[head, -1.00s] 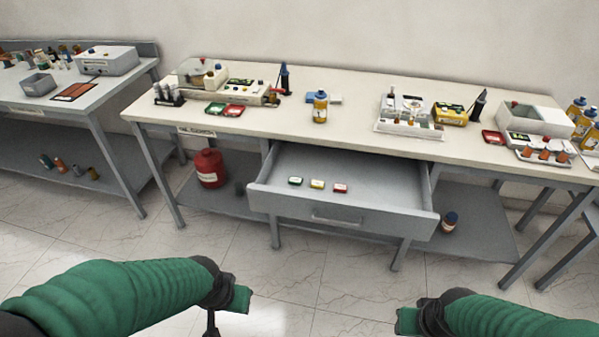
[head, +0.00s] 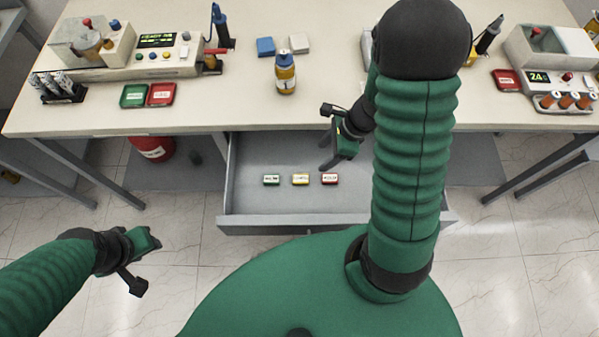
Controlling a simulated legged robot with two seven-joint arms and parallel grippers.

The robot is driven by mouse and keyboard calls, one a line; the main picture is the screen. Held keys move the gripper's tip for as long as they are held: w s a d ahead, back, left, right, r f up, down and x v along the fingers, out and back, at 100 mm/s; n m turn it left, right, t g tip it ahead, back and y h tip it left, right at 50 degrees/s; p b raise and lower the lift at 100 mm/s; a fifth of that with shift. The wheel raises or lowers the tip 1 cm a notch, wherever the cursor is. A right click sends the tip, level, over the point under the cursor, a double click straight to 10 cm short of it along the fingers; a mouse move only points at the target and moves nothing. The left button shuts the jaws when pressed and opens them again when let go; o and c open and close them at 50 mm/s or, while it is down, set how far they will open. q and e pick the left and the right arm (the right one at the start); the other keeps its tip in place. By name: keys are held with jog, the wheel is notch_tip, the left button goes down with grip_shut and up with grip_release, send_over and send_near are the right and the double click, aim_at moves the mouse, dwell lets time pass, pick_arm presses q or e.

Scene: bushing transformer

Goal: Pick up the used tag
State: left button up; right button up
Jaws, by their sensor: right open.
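Three small tags lie in a row in the open drawer (head: 255,205): a green one (head: 271,180), a yellow one (head: 300,179) and a red one (head: 330,179). Each has a white label, too small to read surely, so I cannot tell which is the used tag. My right gripper (head: 336,154) is open and empty, above the drawer, just behind the red tag in the picture and apart from it. My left gripper (head: 146,254) is over the floor, left of the drawer; its jaw state is unclear.
The table (head: 225,110) extends behind the drawer. On it are a green tray (head: 134,96), a red tray (head: 162,95), an orange-yellow bottle (head: 286,78) and instruments. A red container (head: 152,149) stands below. My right arm hides part of the table and drawer's right side.

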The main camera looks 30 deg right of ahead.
jog(key=b, duration=0.2)
send_over(305, 178)
jog(key=s+d, duration=0.1)
jog(key=d, duration=0.1)
jog(key=f, duration=0.6)
jog(key=shift+a+f, duration=0.25)
jog(key=shift+f, duration=0.05)
jog(key=f, duration=0.1)
jog(key=f+b, duration=0.1)
jog(key=f, duration=0.3)
jog(key=shift+w+a, duration=0.15)
jog(key=shift+w, duration=0.15)
jog(key=shift+w+a+f, duration=0.1)
jog(key=shift+a+f, duration=0.05)
jog(key=shift+f, duration=0.1)
jog(key=shift+a+r, duration=0.15)
jog(key=shift+a, duration=0.3)
jog(key=c, duration=0.9)
pick_arm(q)
jog(key=shift+s+a+f, duration=0.15)
jog(key=shift+f, duration=0.5)
jog(key=shift+s+a+f, duration=0.15)
jog(key=shift+f, duration=0.5)
jog(key=shift+s+a+f, duration=0.15)
jog(key=shift+f, duration=0.5)
pick_arm(e)
jog(key=shift+d, duration=0.3)
grip_shut()
